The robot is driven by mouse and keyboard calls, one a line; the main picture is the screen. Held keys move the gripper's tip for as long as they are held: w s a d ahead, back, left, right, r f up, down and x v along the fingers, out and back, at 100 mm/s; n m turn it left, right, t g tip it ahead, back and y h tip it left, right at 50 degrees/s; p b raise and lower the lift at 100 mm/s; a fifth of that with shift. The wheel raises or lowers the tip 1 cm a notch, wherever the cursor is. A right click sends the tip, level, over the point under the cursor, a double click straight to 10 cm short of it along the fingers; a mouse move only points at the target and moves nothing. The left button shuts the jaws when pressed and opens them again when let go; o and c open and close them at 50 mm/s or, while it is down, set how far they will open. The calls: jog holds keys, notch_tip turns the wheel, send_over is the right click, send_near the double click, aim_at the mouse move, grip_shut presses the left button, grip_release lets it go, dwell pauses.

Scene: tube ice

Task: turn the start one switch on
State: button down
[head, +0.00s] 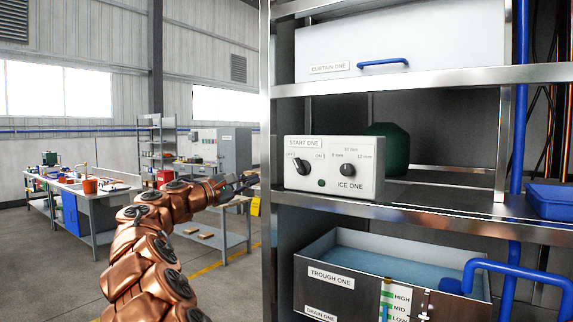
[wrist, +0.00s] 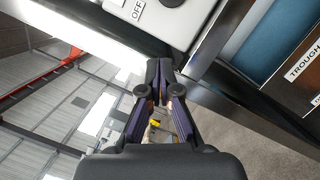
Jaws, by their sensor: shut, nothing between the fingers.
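The start one switch (head: 301,166) is a black rotary knob under the START ONE label, at the left of a white control box (head: 332,200). Its pointer leans up and left, toward the OFF mark. In the wrist view the control box (wrist: 150,22) shows at the top with its OFF label, and part of a black knob is cut by the top edge. My gripper (head: 252,180) is left of the box in the head view, apart from the switch. In the wrist view my gripper (wrist: 160,65) has its fingertips together, with nothing between them.
The control box stands on a metal shelf (head: 440,221), whose upright (head: 267,120) is between my gripper and the box in the picture. A second knob (head: 347,170) is marked ICE ONE. A water trough (head: 313,298) is below, and a dark green container (head: 390,145) behind.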

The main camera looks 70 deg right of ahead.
aim_at(301, 168)
jog(key=p+x, duration=0.3)
jog(key=x, duration=0.7)
jog(key=shift+r, duration=0.1)
jog(key=s, duration=0.1)
jog(key=s+r, duration=0.1)
jog(key=s+p, duration=0.1)
jog(key=shift+s+a+r, duration=0.25)
jog(key=shift+a+r, duration=0.15)
jog(key=shift+r+m, duration=0.15)
jog(key=shift+m, duration=0.45)
dwell(0.3)
